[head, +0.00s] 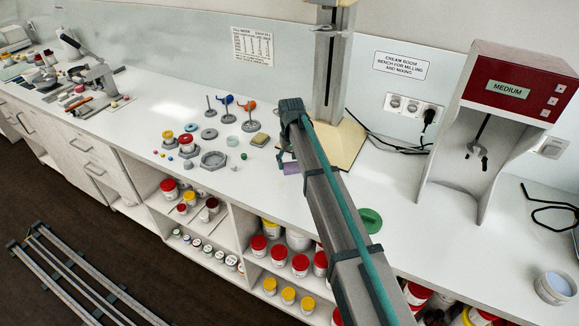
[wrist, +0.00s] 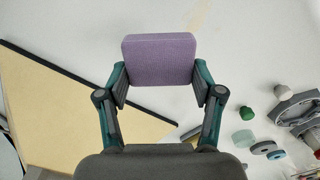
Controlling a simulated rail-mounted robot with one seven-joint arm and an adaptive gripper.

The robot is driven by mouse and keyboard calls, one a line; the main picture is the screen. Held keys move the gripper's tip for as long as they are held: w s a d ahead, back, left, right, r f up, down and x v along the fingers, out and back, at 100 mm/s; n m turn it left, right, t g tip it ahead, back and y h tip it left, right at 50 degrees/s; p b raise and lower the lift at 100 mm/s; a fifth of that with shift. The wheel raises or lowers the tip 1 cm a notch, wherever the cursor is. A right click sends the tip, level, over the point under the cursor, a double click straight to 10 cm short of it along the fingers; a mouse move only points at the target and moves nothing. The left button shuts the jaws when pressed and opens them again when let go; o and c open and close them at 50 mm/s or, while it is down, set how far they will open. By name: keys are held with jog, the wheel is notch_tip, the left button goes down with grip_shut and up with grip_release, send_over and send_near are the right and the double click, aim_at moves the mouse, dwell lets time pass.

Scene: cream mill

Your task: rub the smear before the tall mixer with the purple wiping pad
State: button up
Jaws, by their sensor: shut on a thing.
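My gripper (wrist: 160,82) is shut on the purple wiping pad (wrist: 158,58), which sits between its two fingers. In the head view the pad (head: 291,168) shows just below my gripper (head: 287,152), over the white bench in front of the tall mixer. I cannot tell whether the pad touches the bench. The tall mixer (head: 333,75) has a grey column and a cream base plate (head: 345,143); the base plate also shows at the left in the wrist view (wrist: 60,120). A faint cream smear (wrist: 200,15) lies on the bench beyond the pad. My arm hides part of the bench.
Grey dishes, small weights and stands (head: 214,158) stand left of my gripper. A red-topped mixer marked MEDIUM (head: 515,85) stands at the right, and a green disc (head: 370,220) lies right of my arm. Black cables (head: 385,140) run along the wall.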

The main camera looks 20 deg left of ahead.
jog(key=shift+r+p, duration=0.75)
jog(key=shift+r, duration=1.3)
jog(key=shift+f, duration=0.1)
